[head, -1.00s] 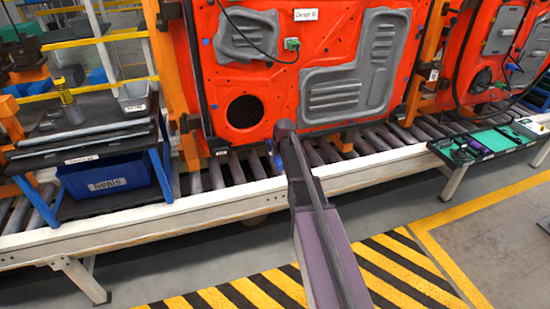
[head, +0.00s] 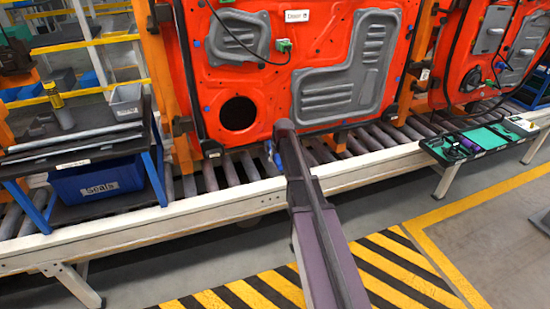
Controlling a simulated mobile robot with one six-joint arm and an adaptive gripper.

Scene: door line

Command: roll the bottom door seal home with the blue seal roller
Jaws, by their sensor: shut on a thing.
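The orange-red door (head: 265,95) hangs upright over the roller conveyor, with grey panels and a round dark hole. A dark strip (head: 350,126) runs along its bottom edge; how far it is seated is too small to tell. My arm reaches up to the door's lower edge. My gripper (head: 272,155) is mostly hidden behind my arm, just below that edge. A small bit of the blue seal roller (head: 269,147) shows left of my arm, held there. Whether it touches the strip cannot be told.
A stand (head: 130,147) at left carries a yellow-topped tool (head: 58,101), grey strips and a grey bin (head: 126,101). A blue "Seals" bin (head: 98,181) sits below. A second door (head: 490,55) and a tool tray (head: 476,142) are at right. White conveyor rail (head: 230,194) crosses in front.

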